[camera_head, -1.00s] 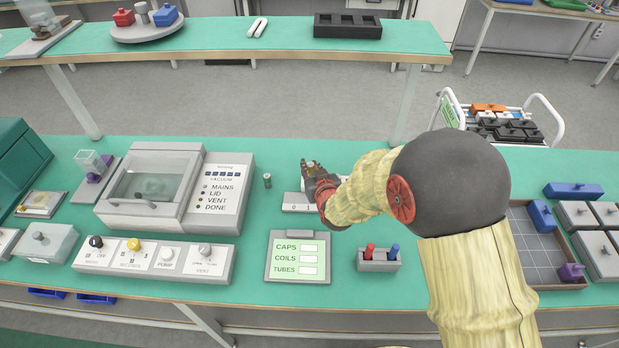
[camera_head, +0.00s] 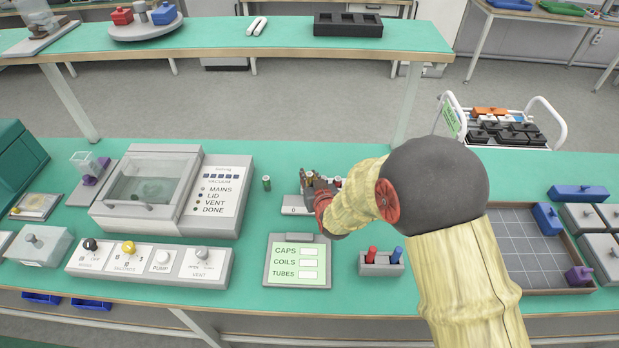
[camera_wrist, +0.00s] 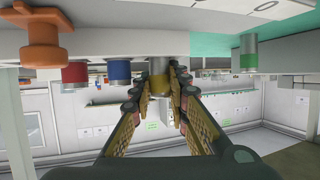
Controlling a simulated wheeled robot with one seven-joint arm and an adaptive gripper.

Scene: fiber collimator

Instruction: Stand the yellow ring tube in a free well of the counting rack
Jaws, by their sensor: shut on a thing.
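My gripper (camera_head: 312,188) is over the middle of the bench, beside a pale grey block marked 0 (camera_head: 293,211). In the wrist view my gripper (camera_wrist: 163,88) is shut on the yellow ring tube (camera_wrist: 158,68), a metallic tube with a yellow band. That view looks upside down. A red-banded tube (camera_wrist: 75,73) and a blue-banded tube (camera_wrist: 118,71) stand in a row on a pale body (camera_wrist: 110,42), probably the counting rack. The held tube lines up with that row. Whether its end is in a well or just above cannot be told.
A green tube (camera_head: 267,183) stands alone on the bench left of my gripper. The vacuum chamber (camera_head: 150,190) is further left. A clipboard (camera_head: 297,262) and a small holder with red and blue pegs (camera_head: 381,264) lie in front. An orange knobbed part (camera_wrist: 40,45) is near the row.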

